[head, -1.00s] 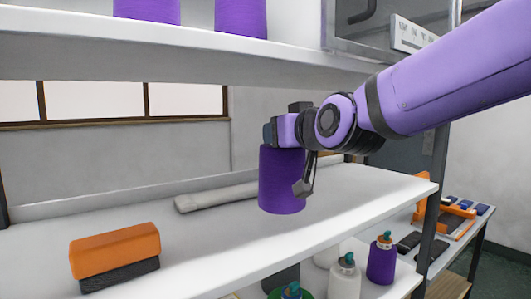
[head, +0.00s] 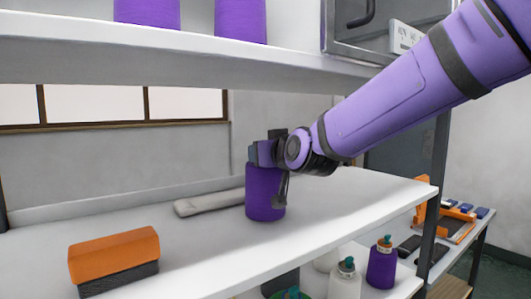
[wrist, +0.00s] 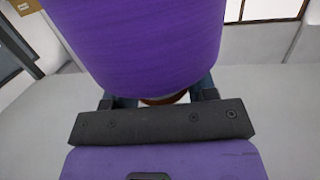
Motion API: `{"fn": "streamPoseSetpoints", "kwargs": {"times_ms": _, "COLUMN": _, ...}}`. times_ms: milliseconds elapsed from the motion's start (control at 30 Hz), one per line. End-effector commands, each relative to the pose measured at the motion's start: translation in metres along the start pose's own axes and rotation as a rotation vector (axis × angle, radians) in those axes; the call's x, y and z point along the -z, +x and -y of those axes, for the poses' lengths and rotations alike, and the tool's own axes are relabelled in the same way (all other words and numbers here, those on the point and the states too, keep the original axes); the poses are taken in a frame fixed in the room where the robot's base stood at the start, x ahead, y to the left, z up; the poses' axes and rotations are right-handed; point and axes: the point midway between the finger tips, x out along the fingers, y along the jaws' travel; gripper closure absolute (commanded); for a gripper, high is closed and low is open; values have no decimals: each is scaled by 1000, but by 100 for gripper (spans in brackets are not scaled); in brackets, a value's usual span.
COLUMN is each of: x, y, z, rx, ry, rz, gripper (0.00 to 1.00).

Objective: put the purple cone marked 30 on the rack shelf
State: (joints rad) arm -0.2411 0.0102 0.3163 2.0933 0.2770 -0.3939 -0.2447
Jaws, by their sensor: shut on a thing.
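A purple cone (head: 264,193) is held upright in my gripper (head: 268,165), over the white rack shelf (head: 340,205). Its base is at or just above the shelf surface; I cannot tell whether it touches. My gripper is shut on the cone's upper part. In the wrist view the cone (wrist: 140,40) fills the upper middle, in front of the gripper's dark bar (wrist: 160,122). No number shows on the cone's visible side.
An orange and black brush-like block (head: 114,260) lies at the shelf's front left. A pale rolled cloth (head: 208,200) lies just left of the cone. Purple cones (head: 240,18) stand on the shelf above. The shelf's right part is clear.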

Motion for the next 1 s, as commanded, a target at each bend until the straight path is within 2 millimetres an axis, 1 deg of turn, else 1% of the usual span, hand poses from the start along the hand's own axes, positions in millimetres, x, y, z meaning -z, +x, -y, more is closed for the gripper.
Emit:
{"fn": "streamPoseSetpoints", "kwargs": {"times_ms": 167, "x": 1, "y": 0, "z": 0, "rx": 0, "ry": 0, "rz": -3, "gripper": 98}}
{"fn": "streamPoseSetpoints", "kwargs": {"times_ms": 333, "x": -2, "y": 0, "z": 0, "rx": 0, "ry": 0, "rz": -2, "gripper": 98}}
{"fn": "streamPoseSetpoints", "kwargs": {"times_ms": 367, "x": -2, "y": 0, "z": 0, "rx": 0, "ry": 0, "rz": -2, "gripper": 44}}
{"fn": "streamPoseSetpoints", "kwargs": {"times_ms": 400, "x": -2, "y": 0, "z": 0, "rx": 0, "ry": 0, "rz": -2, "gripper": 34}}
{"fn": "streamPoseSetpoints", "kwargs": {"times_ms": 467, "x": -2, "y": 0, "z": 0, "rx": 0, "ry": 0, "rz": -2, "gripper": 22}}
{"fn": "streamPoseSetpoints", "kwargs": {"times_ms": 700, "x": -2, "y": 0, "z": 0, "rx": 0, "ry": 0, "rz": -2, "gripper": 22}}
{"fn": "streamPoseSetpoints", "kwargs": {"times_ms": 800, "x": 2, "y": 0, "z": 0, "rx": 0, "ry": 0, "rz": -3, "gripper": 22}}
{"fn": "streamPoseSetpoints", "kwargs": {"times_ms": 867, "x": 1, "y": -5, "z": 0, "rx": 0, "ry": -1, "rz": -2, "gripper": 22}}
{"fn": "streamPoseSetpoints", "kwargs": {"times_ms": 1000, "x": 2, "y": -22, "z": 0, "rx": 0, "ry": -2, "rz": -3, "gripper": 22}}
